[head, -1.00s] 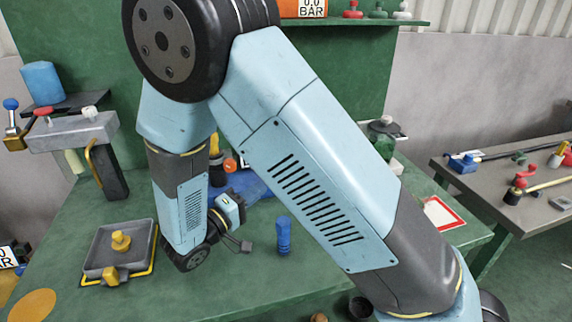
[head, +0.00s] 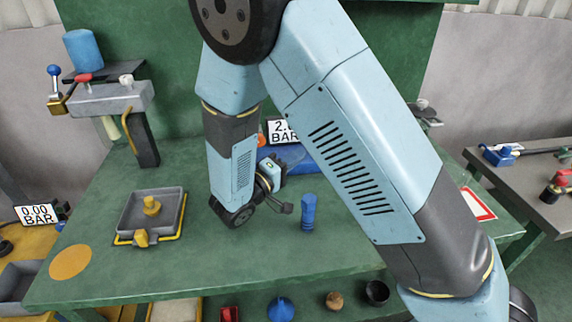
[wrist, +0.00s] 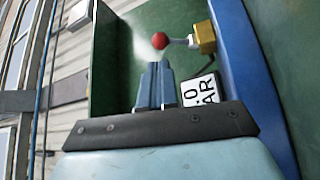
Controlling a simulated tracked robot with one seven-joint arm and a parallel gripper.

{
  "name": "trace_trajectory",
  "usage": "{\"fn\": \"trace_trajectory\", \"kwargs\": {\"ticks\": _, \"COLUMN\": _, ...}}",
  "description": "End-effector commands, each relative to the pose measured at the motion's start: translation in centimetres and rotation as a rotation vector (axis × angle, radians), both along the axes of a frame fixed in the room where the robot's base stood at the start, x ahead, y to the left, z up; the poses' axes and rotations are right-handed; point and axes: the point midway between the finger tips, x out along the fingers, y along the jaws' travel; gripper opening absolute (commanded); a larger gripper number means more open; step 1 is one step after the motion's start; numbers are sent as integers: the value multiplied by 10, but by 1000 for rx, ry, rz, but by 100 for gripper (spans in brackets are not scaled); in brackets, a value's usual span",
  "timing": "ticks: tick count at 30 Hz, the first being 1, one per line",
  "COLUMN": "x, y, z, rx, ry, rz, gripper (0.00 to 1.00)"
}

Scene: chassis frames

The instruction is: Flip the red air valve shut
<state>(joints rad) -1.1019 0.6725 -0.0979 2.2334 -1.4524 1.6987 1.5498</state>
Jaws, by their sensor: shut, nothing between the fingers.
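The red air valve shows in the wrist view as a red ball (wrist: 160,41) on a pale lever with a yellow body (wrist: 204,37). It is beside a blue surface, and a white misty jet shows around the ball. My gripper (wrist: 154,68) is shut and empty, its tips just below the ball in the picture; I cannot tell whether they touch it. There my arm hides most of the valve's surroundings.
A blue tank (head: 312,160) lies behind my arm, with a partly hidden BAR display (head: 282,131). A grey tray (head: 133,212) and a manifold (head: 115,97) with coloured knobs are on the left. The blue cylinder (head: 308,212) stands close to my gripper.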

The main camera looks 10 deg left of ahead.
Motion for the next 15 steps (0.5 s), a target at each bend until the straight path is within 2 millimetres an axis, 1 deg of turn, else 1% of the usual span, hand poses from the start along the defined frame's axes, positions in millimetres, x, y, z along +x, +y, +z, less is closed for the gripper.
{"fn": "trace_trajectory", "kwargs": {"ticks": 1, "x": 7, "y": -7, "z": 1, "rx": 0, "ry": 1, "rz": -4, "gripper": 0}}
{"fn": "trace_trajectory", "kwargs": {"ticks": 9, "x": 40, "y": -34, "z": 8, "rx": -1, "ry": 0, "rz": -2, "gripper": 0}}
{"fn": "trace_trajectory", "kwargs": {"ticks": 15, "x": 55, "y": -46, "z": 11, "rx": 0, "ry": 1, "rz": -1, "gripper": 0}}
